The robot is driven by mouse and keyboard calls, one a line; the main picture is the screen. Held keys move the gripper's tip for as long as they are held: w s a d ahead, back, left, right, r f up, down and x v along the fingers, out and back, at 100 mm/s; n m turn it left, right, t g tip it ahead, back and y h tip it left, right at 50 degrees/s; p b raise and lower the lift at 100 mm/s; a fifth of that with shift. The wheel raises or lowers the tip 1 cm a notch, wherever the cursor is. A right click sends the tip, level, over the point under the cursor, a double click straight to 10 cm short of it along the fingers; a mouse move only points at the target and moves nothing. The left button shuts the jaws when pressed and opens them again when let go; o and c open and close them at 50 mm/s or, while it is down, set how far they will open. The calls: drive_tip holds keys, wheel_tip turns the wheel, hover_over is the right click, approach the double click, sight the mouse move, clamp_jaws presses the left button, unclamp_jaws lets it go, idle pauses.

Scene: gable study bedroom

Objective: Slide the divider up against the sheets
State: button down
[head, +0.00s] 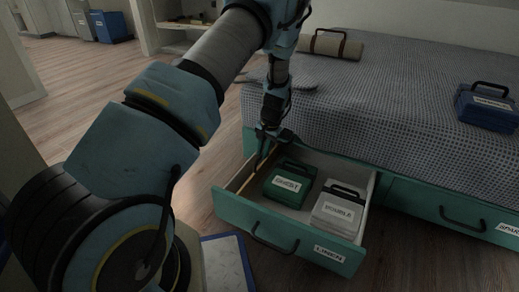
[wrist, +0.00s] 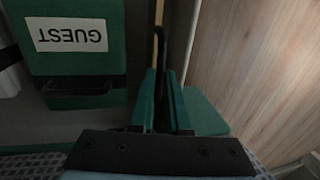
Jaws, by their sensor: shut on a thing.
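The divider (wrist: 157,18) is a thin upright wooden strip with a dark loop, near the drawer's left wall in the head view. My gripper (wrist: 161,88) is shut on the divider's dark loop; the head view shows my gripper (head: 262,148) reaching down into the drawer's back left. The sheets are two labelled packs: a green one marked GUEST (head: 288,185) and a white one to its right (head: 338,211), label hard to read. The green pack also shows in the wrist view (wrist: 75,62), with a gap between it and the divider.
The open teal drawer (head: 285,241), labelled LINEN, sticks out from under the bed (head: 390,90). A closed drawer (head: 440,212) is to its right. A blue case (head: 488,108) and a rolled mat (head: 331,46) lie on the bed. Wooden floor lies left of the drawer.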

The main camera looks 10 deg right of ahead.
drive_tip(key=s+d+p, duration=0.1)
drive_tip(key=s+d, duration=0.1)
drive_tip(key=s+d+p, duration=0.1)
drive_tip(key=s+d, duration=0.2)
drive_tip(key=shift+s+d+r+p, duration=0.1)
drive_tip(key=shift+d+p, duration=0.15)
drive_tip(key=shift+p, duration=0.1)
drive_tip(key=shift+s+d, duration=0.2)
drive_tip(key=c, duration=0.9)
unclamp_jaws()
drive_tip(key=r+p, duration=0.1)
drive_tip(key=r, duration=0.2)
drive_tip(key=s+d+r+p, duration=0.1)
drive_tip(key=r+p, duration=0.1)
drive_tip(key=r, duration=0.2)
drive_tip(key=r+p, duration=0.1)
drive_tip(key=r, duration=0.2)
drive_tip(key=shift+s+d+r, duration=0.2)
drive_tip(key=shift+d, duration=0.05)
